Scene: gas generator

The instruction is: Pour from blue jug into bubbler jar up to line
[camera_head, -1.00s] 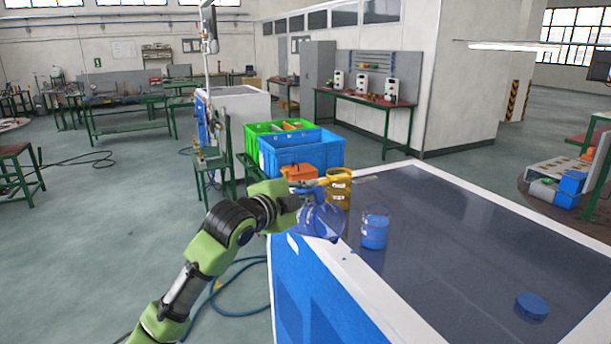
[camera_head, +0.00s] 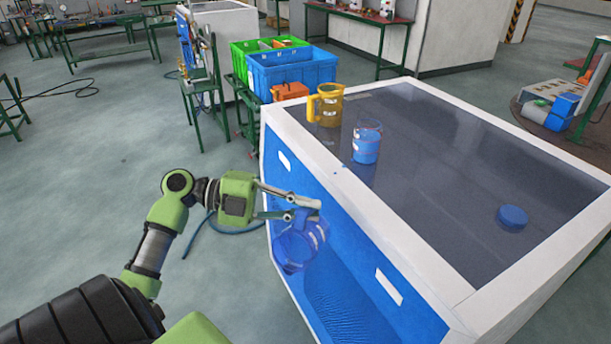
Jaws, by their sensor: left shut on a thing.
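My left gripper (camera_head: 291,206) is shut on the blue jug (camera_head: 298,246), apparently by its handle. The jug is see-through blue and hangs tilted in front of the blue side of the cabinet, below the level of its top. The bubbler jar (camera_head: 366,146) is a clear jar with blue liquid in its lower part, standing upright on the dark cabinet top near the left edge. Its fill line cannot be made out clearly. My right gripper is not in view.
A yellow jug (camera_head: 329,105) stands on the dark top (camera_head: 440,150) behind the jar. A blue lid (camera_head: 512,217) lies at the right. The white rim (camera_head: 375,225) edges the cabinet. Blue (camera_head: 292,70) and green (camera_head: 250,48) crates stand behind.

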